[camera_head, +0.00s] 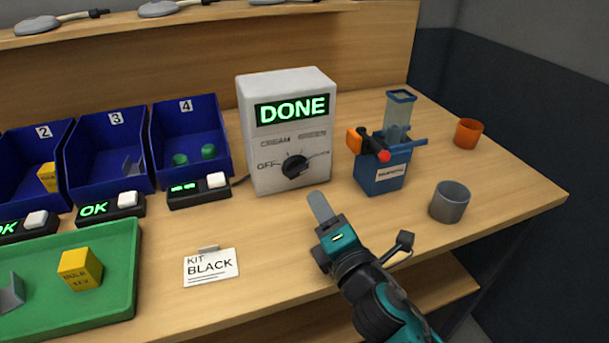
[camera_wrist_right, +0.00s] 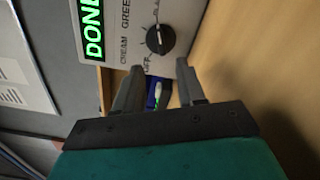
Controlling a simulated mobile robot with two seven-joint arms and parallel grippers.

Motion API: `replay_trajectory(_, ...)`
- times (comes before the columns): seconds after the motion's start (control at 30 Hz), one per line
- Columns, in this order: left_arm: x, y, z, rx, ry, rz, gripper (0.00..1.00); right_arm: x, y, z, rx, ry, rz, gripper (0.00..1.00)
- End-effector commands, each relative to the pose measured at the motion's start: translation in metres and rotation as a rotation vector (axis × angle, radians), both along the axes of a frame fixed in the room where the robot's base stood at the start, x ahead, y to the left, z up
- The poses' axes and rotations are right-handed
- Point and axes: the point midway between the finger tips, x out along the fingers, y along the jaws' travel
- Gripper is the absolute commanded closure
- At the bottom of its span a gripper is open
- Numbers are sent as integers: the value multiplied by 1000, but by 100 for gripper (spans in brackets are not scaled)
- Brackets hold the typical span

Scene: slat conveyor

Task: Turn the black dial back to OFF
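The black dial (camera_head: 295,166) is on the front of a white box (camera_head: 262,152) whose green display reads DONE. OFF is printed at the dial's left, CREAM and GREEN above it. The dial's pale mark appears turned away from OFF, toward the small label on the right. My right gripper (camera_head: 320,207) is in front of and below the dial, apart from it. In the right wrist view my right gripper (camera_wrist_right: 158,76) is open and empty, its fingers spread, with the dial (camera_wrist_right: 160,39) beyond the fingertips. My left gripper is not in view.
A blue holder (camera_head: 384,179) with tools stands right of the box, with a grey cup (camera_head: 450,202) and an orange cup (camera_head: 467,134). Blue bins (camera_head: 108,150) and a green tray (camera_head: 125,285) are at left. A KIT BLACK card (camera_head: 211,267) lies in front.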

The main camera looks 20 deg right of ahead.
Motion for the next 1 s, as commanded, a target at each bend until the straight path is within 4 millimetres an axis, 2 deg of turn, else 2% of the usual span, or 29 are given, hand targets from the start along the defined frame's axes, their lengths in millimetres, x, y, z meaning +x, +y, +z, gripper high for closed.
replay_trajectory(0.03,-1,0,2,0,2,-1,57,11,0,3,0,-3,0,61)
replay_trajectory(0.3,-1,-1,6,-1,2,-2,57,60,2,1,0,-1,-1,61)
replay_trajectory(0.5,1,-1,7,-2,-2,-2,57,84,3,0,0,0,0,61)
replay_trajectory(0.7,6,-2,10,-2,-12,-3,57,92,3,0,1,1,1,61)
replay_trajectory(0.93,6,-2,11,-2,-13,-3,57,92,3,0,1,1,1,61)
replay_trajectory(1.0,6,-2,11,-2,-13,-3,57,92,3,0,1,1,1,67)
